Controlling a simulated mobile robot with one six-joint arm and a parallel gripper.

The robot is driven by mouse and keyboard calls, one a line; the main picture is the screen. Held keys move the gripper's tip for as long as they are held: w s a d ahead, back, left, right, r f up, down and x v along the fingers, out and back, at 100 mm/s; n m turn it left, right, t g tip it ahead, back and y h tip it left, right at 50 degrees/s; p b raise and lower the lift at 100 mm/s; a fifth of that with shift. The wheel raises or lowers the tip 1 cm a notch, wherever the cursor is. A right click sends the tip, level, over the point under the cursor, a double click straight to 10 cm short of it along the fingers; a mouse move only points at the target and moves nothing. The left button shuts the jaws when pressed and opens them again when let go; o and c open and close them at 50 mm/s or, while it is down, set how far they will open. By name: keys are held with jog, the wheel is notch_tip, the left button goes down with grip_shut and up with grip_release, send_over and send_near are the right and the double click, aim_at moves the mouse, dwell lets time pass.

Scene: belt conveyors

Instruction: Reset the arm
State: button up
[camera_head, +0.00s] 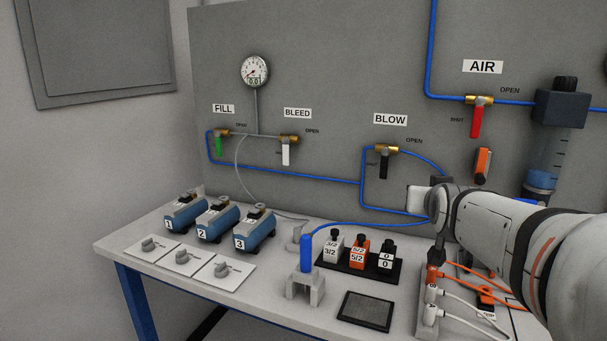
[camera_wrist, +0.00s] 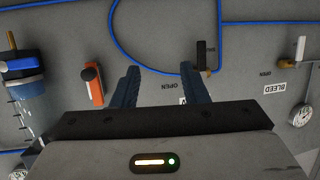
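My gripper (camera_wrist: 160,75) shows in the wrist view with its two dark blue fingers spread apart and nothing between them. It faces the grey wall panel, and the wrist view is upside down. In the head view my arm reaches in from the right edge, and its wrist end is in front of the panel, right of the BLOW valve (camera_head: 386,152). The fingers are hard to make out there. No object is seen held.
The workbench (camera_head: 140,245) carries three numbered blue units (camera_head: 220,218), a block with a blue upright piece (camera_head: 306,255), a black tray (camera_head: 347,261) and a dark pad (camera_head: 366,311). The panel has a gauge (camera_head: 254,71), a red-handled AIR valve (camera_head: 477,115) and blue tubing. An orange-handled device (camera_wrist: 93,86) is beside the fingers.

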jog(key=s+a+f+n+g+y+p, duration=0.1)
jog(key=s+a+f+g+p, duration=0.1)
jog(key=s, duration=0.6)
jog(key=s+a+f+g+y+p, duration=0.1)
jog(key=s+a+f+g+p, duration=0.1)
jog(key=s+a+g+p, duration=0.3)
jog(key=s+a+f+n+g+y+p, duration=0.1)
jog(key=s+a+f+g+p, duration=0.1)
jog(key=s, duration=0.9)
jog(key=a+g+p, duration=0.1)
jog(key=g+p, duration=0.1)
jog(key=p, duration=0.1)
jog(key=shift+s+a+f+n, duration=0.2)
jog(key=shift+a+f+n, duration=0.1)
jog(key=shift+a+f, duration=0.1)
jog(key=shift+r, duration=0.1)
